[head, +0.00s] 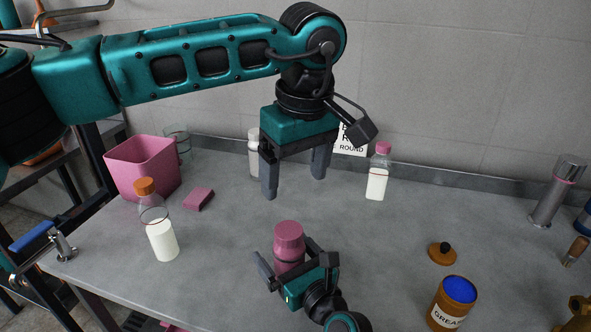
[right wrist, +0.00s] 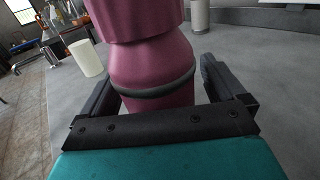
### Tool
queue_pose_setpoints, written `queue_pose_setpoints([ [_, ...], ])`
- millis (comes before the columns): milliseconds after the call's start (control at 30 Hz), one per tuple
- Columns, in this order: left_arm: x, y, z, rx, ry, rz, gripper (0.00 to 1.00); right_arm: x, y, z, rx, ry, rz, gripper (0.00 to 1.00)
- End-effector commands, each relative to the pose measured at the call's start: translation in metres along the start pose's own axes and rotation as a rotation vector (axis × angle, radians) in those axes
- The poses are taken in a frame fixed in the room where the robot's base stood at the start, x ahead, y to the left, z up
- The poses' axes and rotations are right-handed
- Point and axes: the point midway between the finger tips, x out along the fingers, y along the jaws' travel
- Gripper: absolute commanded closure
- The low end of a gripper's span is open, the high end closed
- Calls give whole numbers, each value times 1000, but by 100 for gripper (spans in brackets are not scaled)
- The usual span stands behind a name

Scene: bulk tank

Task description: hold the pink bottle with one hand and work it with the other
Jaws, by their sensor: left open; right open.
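The pink bottle (head: 289,243) stands upright at the front middle of the grey table, with a pink cap and a dark band lower down. It fills the middle of the right wrist view (right wrist: 152,68). My right gripper (head: 290,262) is open around the bottle's lower part, with one finger on each side; in the right wrist view a gap shows at the right finger. My left gripper (head: 296,186) is open and empty, pointing down above the table, behind and higher than the pink bottle and apart from it.
A milk bottle with an orange cap (head: 162,238) stands left. A pink-capped bottle (head: 377,178) stands behind right. A pink bin (head: 143,168) and a pink block (head: 198,199) are at back left. A grease tin (head: 451,303) and its lid (head: 441,253) are right.

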Motion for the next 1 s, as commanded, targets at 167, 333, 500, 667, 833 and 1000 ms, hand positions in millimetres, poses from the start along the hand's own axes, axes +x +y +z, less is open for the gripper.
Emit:
queue_pose_setpoints([
  [167, 0, 0, 0, 0, 0, 0, 18, -5, 0, 0, 1, 0, 0, 3],
  [333, -2, 0, 0, 0, 0, 0, 18, -29, 0, -1, 0, 2, 0, 3],
  [500, -1, 0, 0, 0, 0, 0, 18, -68, 0, -2, 0, 3, 1, 3],
  [667, 2, 0, 0, 0, 0, 0, 18, -100, 0, -2, -1, 3, 1, 3],
  [833, 4, 0, 1, 0, 0, 0, 18, -122, 0, -1, -1, 1, 0, 3],
  [1000, 4, 0, 1, 0, 0, 0, 18, -129, 0, 0, -1, 0, 0, 3],
])
